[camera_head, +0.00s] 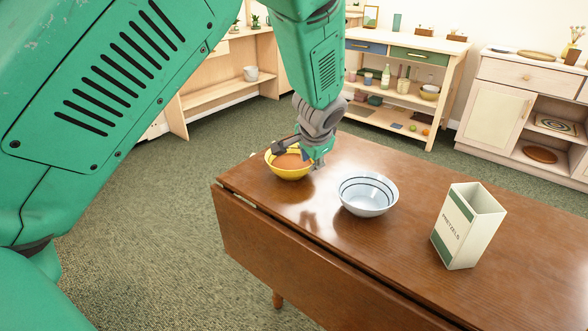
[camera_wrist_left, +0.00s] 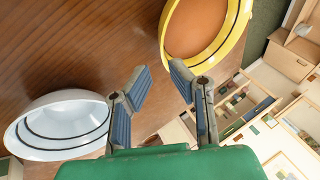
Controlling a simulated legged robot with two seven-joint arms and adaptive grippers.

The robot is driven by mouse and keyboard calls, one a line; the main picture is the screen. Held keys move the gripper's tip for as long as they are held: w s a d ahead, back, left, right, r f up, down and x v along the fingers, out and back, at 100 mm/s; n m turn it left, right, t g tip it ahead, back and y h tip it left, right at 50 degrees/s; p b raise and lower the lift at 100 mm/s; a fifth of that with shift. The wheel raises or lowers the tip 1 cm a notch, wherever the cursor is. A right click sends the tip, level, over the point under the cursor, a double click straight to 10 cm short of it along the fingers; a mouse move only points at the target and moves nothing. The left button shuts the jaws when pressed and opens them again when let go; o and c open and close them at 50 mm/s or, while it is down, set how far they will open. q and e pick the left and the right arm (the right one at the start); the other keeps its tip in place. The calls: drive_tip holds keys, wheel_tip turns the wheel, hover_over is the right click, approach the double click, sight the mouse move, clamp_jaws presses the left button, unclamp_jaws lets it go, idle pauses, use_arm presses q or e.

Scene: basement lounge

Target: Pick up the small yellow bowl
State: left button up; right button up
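The small yellow bowl (camera_head: 289,174), orange-brown inside, stands upright near the far left corner of the brown wooden table (camera_head: 330,262). My left gripper (camera_head: 299,157) is over the bowl's far right side, with its fingers apart. In the left wrist view the yellow bowl (camera_wrist_left: 241,22) is at the top, partly cut off. There one blue-padded finger of the left gripper (camera_wrist_left: 160,75) overlaps the bowl's rim and the other is clear of it. I cannot tell whether a finger touches the bowl. My right gripper is out of view.
A white bowl with dark rings (camera_head: 367,206) stands right of the yellow bowl; it also shows in the left wrist view (camera_wrist_left: 62,108). A pretzels box (camera_head: 462,234) stands farther right. Shelves (camera_head: 400,104) and cabinets line the wall. The table's front left is clear.

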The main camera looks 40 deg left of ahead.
sight(303, 176)
use_arm(q)
drive_tip(key=shift+w+f, duration=0.3)
drive_tip(key=shift+f, duration=0.4)
drive_tip(key=shift+w+a+f, duration=0.15)
drive_tip(key=shift+a+f, duration=0.05)
drive_tip(key=shift+a, duration=0.05)
drive_tip(key=a+f, duration=0.1)
drive_tip(key=a+f+b, duration=0.1)
drive_tip(key=a, duration=0.1)
drive_tip(key=shift+w+f, duration=0.15)
drive_tip(key=f, duration=0.1)
drive_tip(key=w+f, duration=0.1)
drive_tip(key=f+b, duration=0.1)
drive_tip(key=shift+w+a, duration=0.1)
drive_tip(key=shift+w, duration=0.15)
drive_tip(key=shift+d+r, duration=0.2)
drive_tip(key=shift+d, duration=0.4)
drive_tip(key=shift+c, duration=0.8)
clamp_jaws()
drive_tip(key=shift+s+a+f, duration=0.15)
drive_tip(key=shift+a, duration=0.55)
drive_tip(key=shift+d, duration=0.1)
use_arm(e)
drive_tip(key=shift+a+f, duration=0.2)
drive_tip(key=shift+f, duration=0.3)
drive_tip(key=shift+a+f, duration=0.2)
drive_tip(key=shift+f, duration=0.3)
